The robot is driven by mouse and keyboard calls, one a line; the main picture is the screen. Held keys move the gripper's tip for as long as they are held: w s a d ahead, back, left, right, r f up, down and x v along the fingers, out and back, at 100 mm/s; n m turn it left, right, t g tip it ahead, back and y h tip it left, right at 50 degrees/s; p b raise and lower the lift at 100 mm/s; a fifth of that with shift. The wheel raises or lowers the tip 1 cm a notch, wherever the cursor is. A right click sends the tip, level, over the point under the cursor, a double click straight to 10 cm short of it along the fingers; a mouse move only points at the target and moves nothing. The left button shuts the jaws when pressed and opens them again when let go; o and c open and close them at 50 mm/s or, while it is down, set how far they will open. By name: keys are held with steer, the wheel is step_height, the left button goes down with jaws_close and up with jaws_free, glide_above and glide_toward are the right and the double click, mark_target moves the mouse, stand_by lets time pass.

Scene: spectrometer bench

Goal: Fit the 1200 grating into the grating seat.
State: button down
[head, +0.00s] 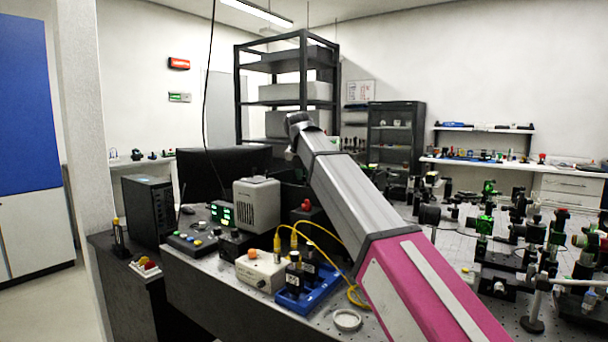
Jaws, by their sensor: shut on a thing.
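A blue rack (325,287) on the bench holds upright black pieces (293,277) with white labels. They may be gratings, but the labels are too small to read. I cannot make out the 1200 grating or the grating seat for certain. My arm crosses the picture from the lower right up to a dark joint at the upper middle. My gripper is not visible, so what it holds and where it is do not show.
A cream box (262,272) with an orange knob and yellow cables stands left of the rack. A grey ribbed unit (257,205) is behind it. A round white dish (347,319) lies in front. Optics crowd the right side.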

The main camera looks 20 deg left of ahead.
steer(key=shift+f, duration=1.45)
steer(key=c, duration=1)
jaws_free()
steer(key=v, duration=1)
steer(key=shift+s+r, duration=0.15)
steer(key=shift+r, duration=0.25)
